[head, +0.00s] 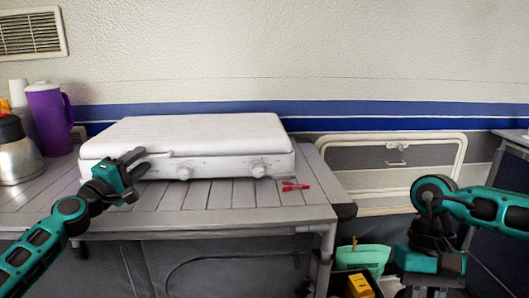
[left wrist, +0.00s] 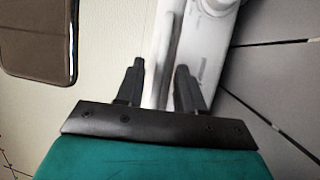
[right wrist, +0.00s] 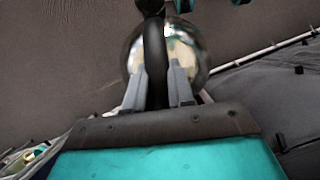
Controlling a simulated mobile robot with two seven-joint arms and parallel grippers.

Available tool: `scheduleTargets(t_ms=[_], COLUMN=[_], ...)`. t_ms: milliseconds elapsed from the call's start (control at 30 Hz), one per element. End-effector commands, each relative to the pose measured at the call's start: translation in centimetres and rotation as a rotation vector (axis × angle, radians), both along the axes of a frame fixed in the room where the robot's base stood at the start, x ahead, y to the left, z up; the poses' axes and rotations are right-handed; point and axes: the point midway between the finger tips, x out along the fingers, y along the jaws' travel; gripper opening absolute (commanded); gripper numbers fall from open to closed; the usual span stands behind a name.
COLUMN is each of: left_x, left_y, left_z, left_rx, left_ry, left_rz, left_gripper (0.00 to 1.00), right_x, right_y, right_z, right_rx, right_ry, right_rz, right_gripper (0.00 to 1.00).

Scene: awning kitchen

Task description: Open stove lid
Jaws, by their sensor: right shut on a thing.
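The white stove (head: 228,166) stands on the slatted table with its lid (head: 205,130) lying flat and closed on top. Its front shows two knobs. My left gripper (head: 138,160) is at the stove's front left corner, with its fingers apart. In the left wrist view the fingers (left wrist: 160,68) stand open with part of the white stove (left wrist: 206,58) showing between and beyond them; contact cannot be told. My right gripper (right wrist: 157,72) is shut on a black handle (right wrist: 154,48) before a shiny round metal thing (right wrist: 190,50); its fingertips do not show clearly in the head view.
A purple jug (head: 46,118) and a steel flask (head: 18,158) stand left of the stove. A small red object (head: 295,186) lies on the table (head: 225,196) near its right edge. Low at right are a green container (head: 362,258) and a yellow box (head: 359,286).

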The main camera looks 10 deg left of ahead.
Motion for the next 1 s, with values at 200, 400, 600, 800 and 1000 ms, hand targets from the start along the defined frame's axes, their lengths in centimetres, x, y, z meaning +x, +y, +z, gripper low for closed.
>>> scheduleTargets(t_ms=[200, 400, 600, 800, 1000], left_x=[0.25, 0.24, 0.23, 0.22, 0.22], left_y=[-0.05, -0.05, -0.06, -0.06, -0.06], left_z=[0.04, 0.04, 0.04, 0.03, 0.02], left_rx=[0.000, 0.000, 0.000, 0.000, 0.000], left_ry=[0.001, 0.001, 0.001, 0.001, 0.001], left_rz=[0.000, 0.000, 0.000, 0.000, 0.000], left_gripper=[0.38, 0.32, 0.13, 0.00, 0.00], right_x=[0.05, 0.05, 0.05, 0.05, 0.06], right_y=[0.04, 0.04, 0.04, 0.04, 0.04], right_z=[0.16, 0.16, 0.16, 0.16, 0.16], right_rx=[0.001, 0.001, 0.001, 0.001, 0.002], right_ry=[-0.002, -0.002, -0.002, -0.002, -0.002], right_rz=[0.001, 0.001, 0.001, 0.001, 0.000], right_gripper=[0.00, 0.00, 0.00, 0.00, 0.00])
